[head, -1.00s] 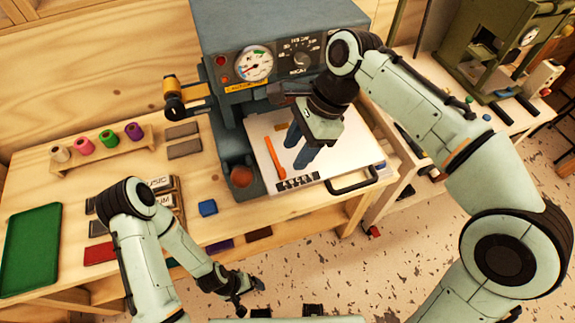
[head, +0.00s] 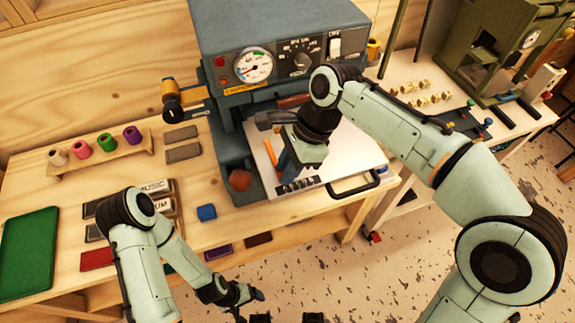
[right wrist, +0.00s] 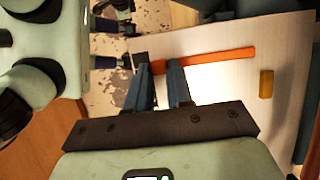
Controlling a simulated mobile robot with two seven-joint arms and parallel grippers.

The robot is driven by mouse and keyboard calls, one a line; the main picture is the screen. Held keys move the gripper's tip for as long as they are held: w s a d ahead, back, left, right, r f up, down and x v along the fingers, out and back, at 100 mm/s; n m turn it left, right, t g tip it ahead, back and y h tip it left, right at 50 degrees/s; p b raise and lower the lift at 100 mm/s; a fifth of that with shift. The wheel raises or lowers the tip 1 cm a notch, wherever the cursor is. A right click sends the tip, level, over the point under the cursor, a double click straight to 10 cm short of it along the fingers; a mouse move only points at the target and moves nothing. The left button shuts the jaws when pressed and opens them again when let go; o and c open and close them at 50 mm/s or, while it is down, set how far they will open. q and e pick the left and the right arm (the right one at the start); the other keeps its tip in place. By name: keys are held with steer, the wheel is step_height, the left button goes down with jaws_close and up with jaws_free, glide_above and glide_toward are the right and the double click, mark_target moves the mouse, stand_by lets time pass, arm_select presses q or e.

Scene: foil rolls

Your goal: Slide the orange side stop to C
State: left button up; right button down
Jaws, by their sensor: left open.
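The orange side stop (head: 270,153) is a long thin bar on the white bed (head: 345,150) of the grey press. It also shows in the right wrist view (right wrist: 225,56). My right gripper (head: 284,166) points down over the bed, its fingertips at the bar's near end, beside the dark lettered strip (head: 298,184). In the right wrist view, orange shows between the two finger ends; whether they grip it is unclear. The letters are too small to read, and the gripper partly hides the bar. My left gripper (head: 250,303) is open and empty, low before the bench.
The press body (head: 222,60) rises behind the bed, with a gauge and dial. A black handle (head: 353,185) sticks out at the bed's front.

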steer(key=shift+w+d+r+p, duration=0.1)
steer(key=shift+w+d+p, duration=0.15)
steer(key=shift+d, duration=0.35)
steer(key=shift+w+d+r+p, duration=0.1)
steer(key=shift+w+d+p, duration=0.1)
steer(key=shift+d, duration=0.35)
steer(key=shift+d+f, duration=0.15)
steer(key=shift+d, duration=0.2)
steer(key=shift+w, duration=0.15)
arm_select(q)
steer(key=shift+w+r, duration=0.4)
steer(key=shift+r, duration=0.15)
arm_select(e)
steer(key=c, duration=1)
jaws_free()
arm_select(q)
steer(key=w+r+p, duration=0.3)
steer(key=w+r, duration=0.1)
steer(key=shift+w+r+t, duration=0.2)
steer(key=shift+w+t, duration=0.2)
arm_select(e)
steer(key=v, duration=1.3)
arm_select(q)
steer(key=shift+s, duration=0.1)
